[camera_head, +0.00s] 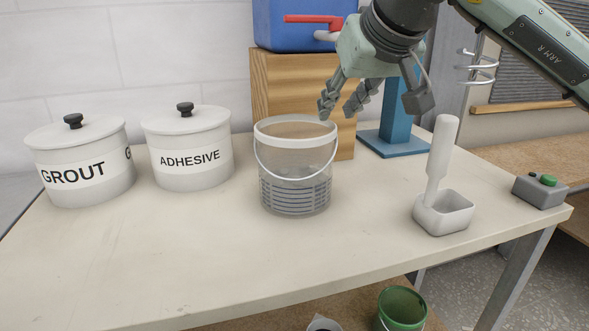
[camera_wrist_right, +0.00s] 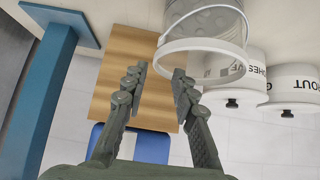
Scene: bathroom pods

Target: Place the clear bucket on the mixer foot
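My right gripper (camera_head: 342,108) is open and empty, at the bucket's upper right, fingers pointing down-left. Whether a fingertip touches the rim I cannot tell. My left gripper is out of view.
A wooden block (camera_head: 290,80) carries a blue tank (camera_head: 285,25) with a red-handled tap behind the bucket. GROUT (camera_head: 85,185) and ADHESIVE (camera_head: 190,175) jars stand left. A white tray (camera_head: 443,215) with a paddle and a button box (camera_head: 539,192) stand right. The front table is clear.

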